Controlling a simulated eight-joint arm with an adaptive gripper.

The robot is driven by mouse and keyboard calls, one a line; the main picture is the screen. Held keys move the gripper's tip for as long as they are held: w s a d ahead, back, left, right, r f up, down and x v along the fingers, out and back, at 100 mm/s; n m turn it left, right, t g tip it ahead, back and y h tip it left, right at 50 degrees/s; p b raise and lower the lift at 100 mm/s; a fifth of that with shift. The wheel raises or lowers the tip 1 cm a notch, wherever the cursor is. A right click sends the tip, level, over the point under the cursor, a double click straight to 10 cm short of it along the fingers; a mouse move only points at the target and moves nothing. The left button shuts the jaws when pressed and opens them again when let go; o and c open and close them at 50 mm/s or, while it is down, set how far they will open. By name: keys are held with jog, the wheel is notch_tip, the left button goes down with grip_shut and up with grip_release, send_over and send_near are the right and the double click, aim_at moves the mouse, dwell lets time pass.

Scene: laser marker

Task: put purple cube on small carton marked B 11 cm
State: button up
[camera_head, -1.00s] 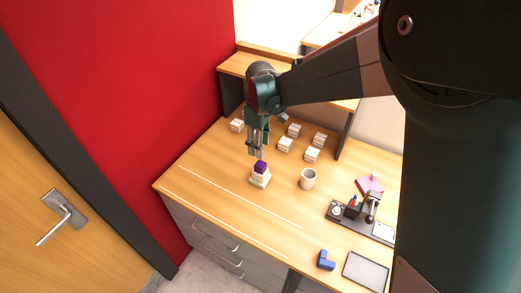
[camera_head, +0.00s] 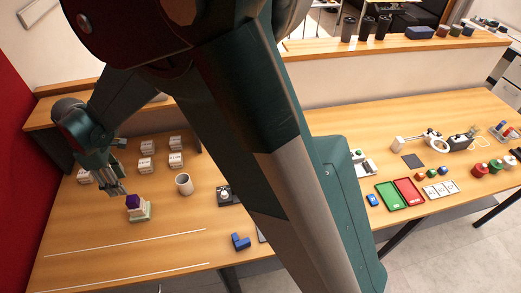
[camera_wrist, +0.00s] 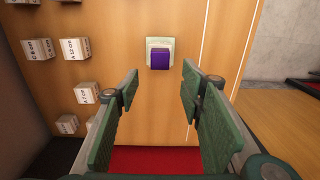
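The purple cube (camera_head: 132,201) sits on top of a small pale block on a pale green base, on the desk at the left. In the wrist view the purple cube (camera_wrist: 160,60) lies ahead of and between my fingers, apart from them. My gripper (camera_head: 118,188) hangs just above and behind the cube. In the wrist view my gripper (camera_wrist: 158,85) is wide open and empty. Several small white labelled cartons (camera_head: 147,147) stand behind the cube. In the wrist view labelled cartons (camera_wrist: 75,48) line the left side. I cannot make out a B 11 cm label.
A pale cup (camera_head: 184,184) stands right of the cube. A blue block (camera_head: 240,241) lies near the front edge. A raised wooden shelf (camera_head: 60,110) stands behind the cartons. White lines (camera_head: 130,242) cross the clear desk front. My arm hides the middle.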

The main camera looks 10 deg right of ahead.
jog(key=d+r+m+t, duration=0.1)
jog(key=d+r+m, duration=0.3)
jog(key=d, duration=0.6)
jog(key=d+r+m+t+y, duration=0.1)
jog(key=d+r, duration=0.6)
jog(key=d, duration=0.3)
jog(key=d+r+m+t, duration=0.1)
jog(key=d+r+m, duration=0.3)
jog(key=d, duration=0.6)
jog(key=s+d+m+t, duration=0.1)
jog(key=s+d+m, duration=0.2)
jog(key=d, duration=0.6)
jog(key=s+d+r+m+t, duration=0.1)
jog(key=s+d+m, duration=0.2)
jog(key=s+d, duration=0.4)
jog(key=s+d+m+t+h, duration=0.1)
jog(key=s+d+m+t, duration=0.1)
jog(key=s+d, duration=0.4)
jog(key=d+m, duration=0.1)
jog(key=d, duration=0.4)
jog(key=shift+d+r, duration=0.25)
jog(key=shift+r, duration=0.15)
